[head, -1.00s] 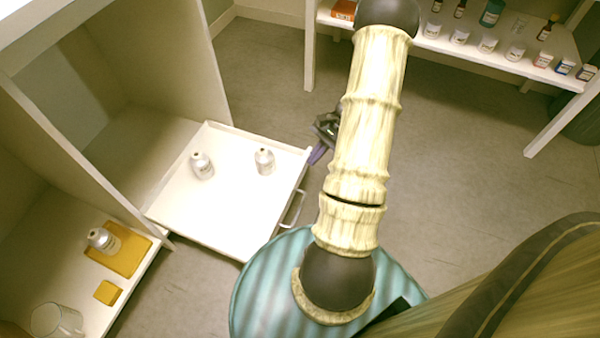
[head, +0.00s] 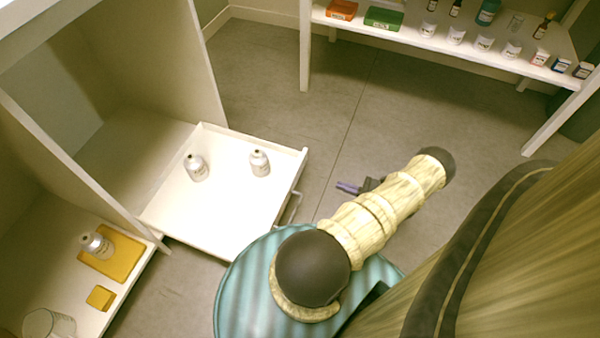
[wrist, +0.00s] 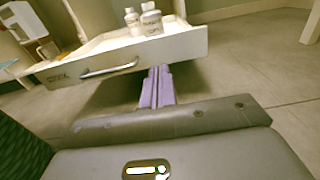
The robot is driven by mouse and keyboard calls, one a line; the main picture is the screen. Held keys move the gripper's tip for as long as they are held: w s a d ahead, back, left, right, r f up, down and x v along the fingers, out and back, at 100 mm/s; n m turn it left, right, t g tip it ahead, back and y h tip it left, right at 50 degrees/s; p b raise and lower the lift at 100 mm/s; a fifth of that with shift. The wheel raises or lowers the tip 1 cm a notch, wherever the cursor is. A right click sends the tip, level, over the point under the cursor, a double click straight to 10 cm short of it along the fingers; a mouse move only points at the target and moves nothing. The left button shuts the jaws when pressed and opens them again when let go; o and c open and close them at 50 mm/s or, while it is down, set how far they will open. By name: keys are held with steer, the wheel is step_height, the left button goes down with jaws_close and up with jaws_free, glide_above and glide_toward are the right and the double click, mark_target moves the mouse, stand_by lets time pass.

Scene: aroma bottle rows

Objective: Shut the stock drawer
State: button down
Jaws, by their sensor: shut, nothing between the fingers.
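The stock drawer (head: 225,215) is a white tray-like drawer, pulled out from the cabinet at the left of the head view. Two silver-white bottles stand upright in it, one on the left (head: 196,168) and one on the right (head: 259,163). In the wrist view the drawer front (wrist: 135,58) shows, with its metal handle (wrist: 110,70) left of centre. My gripper (head: 345,187) is to the right of the drawer front in the head view. In the wrist view its purple fingers (wrist: 157,72) are together and empty, pointing at the drawer front's lower edge. I cannot tell whether they touch it.
On the lower left shelf are a yellow tray (head: 131,262) with a bottle (head: 96,244), a yellow block (head: 100,298) and a glass (head: 45,325). A white shelf (head: 440,47) with jars and boxes stands at the back. The floor (head: 300,125) between is clear.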

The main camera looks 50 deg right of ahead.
mark_target(298, 171)
steer(key=b+x, duration=0.5)
steer(key=x, duration=0.8)
steer(key=shift+w+a+f, duration=0.1)
steer(key=shift+w+a, duration=0.05)
steer(key=shift+w, duration=0.05)
steer(key=shift+w+a, duration=0.1)
steer(key=shift+w, duration=0.3)
